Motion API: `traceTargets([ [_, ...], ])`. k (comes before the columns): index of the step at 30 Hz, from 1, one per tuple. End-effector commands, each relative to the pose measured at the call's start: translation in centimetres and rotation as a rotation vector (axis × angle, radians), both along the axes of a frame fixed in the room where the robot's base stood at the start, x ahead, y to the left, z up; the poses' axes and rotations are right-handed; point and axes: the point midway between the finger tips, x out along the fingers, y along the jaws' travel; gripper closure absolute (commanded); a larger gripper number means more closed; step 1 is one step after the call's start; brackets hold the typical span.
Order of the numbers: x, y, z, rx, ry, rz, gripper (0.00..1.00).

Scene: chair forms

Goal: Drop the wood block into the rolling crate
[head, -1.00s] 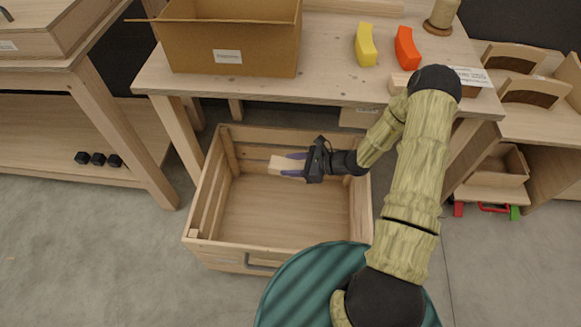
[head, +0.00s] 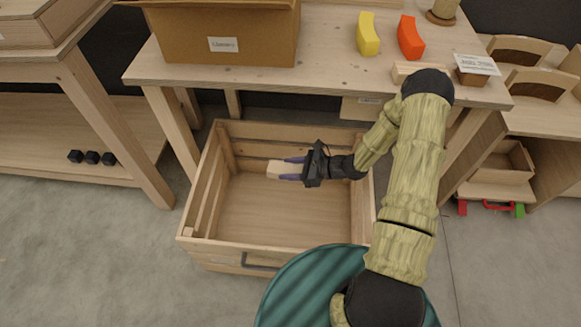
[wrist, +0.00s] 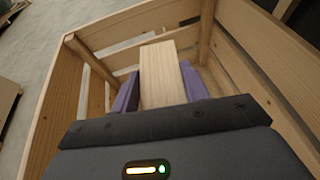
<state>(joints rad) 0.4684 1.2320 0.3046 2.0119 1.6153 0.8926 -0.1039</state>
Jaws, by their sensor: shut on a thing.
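The wood block (head: 274,169) is a small pale piece held between the purple fingers of my gripper (head: 288,170). In the wrist view the block (wrist: 166,75) lies lengthwise between the two fingers of my gripper (wrist: 158,88), which are shut on its sides. The rolling crate (head: 205,243) is a slatted wooden box on the floor, with a dark handle on its front. My gripper and the block are over the crate's interior, within its walls as seen from above. The crate walls (wrist: 243,62) surround them in the wrist view. How far the block is above the crate floor cannot be told.
A workbench (head: 335,82) behind the crate bears a cardboard box (head: 180,45), a yellow piece (head: 367,34) and a red piece (head: 410,38). A shelf unit with small black blocks (head: 92,157) stands left. A cabinet with a small wooden bin (head: 508,165) stands right.

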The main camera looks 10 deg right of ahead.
Motion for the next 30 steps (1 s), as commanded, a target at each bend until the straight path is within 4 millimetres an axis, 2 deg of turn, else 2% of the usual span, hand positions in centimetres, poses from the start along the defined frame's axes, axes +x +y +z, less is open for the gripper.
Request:
traceTargets([
  [1,0.01,0.02,-0.77,0.000,-0.001,0.000,0.80],
  [3,0.01,0.00,-1.05,0.000,-0.001,0.000,0.80],
  [13,0.00,0.00,-1.08,0.000,0.000,0.000,0.80],
  [14,0.00,0.00,-1.08,0.000,0.000,0.000,0.51],
  [17,0.00,0.00,-1.08,0.000,0.000,0.000,0.31],
  [26,-0.02,-0.07,-1.09,-0.001,0.000,0.000,0.30],
  [30,-0.20,-0.74,-0.74,-0.001,0.000,-0.002,0.30],
])
